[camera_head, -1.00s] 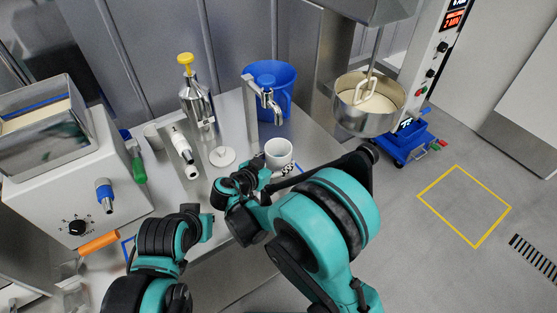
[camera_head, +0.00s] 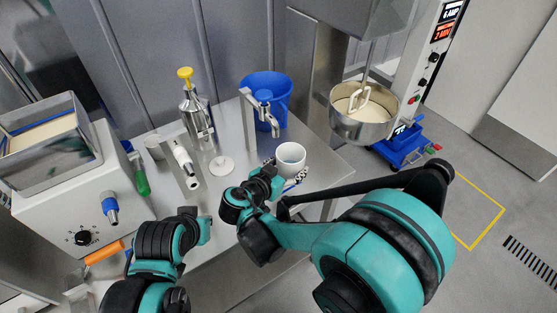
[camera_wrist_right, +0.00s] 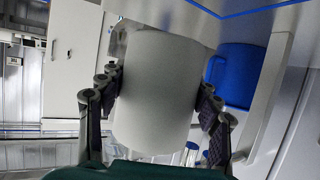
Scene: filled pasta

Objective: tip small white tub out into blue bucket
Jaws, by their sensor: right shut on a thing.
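The small white tub (camera_head: 291,157) is held between the fingers of my right gripper (camera_head: 285,169), open end up in the head view. In the right wrist view the tub (camera_wrist_right: 155,85) fills the middle, with dark fingers of the gripper (camera_wrist_right: 160,90) on both sides. The blue bucket (camera_head: 281,90) stands at the back right of the steel table, behind the tap. It also shows in the right wrist view (camera_wrist_right: 237,72), right of the tub. The tub is apart from the bucket, nearer to me. My left gripper (camera_head: 200,230) is over the table's front; its fingers are unclear.
The metal tap (camera_head: 249,120) stands between the tub and bucket. A mixer bowl (camera_head: 361,126) hangs at the right.

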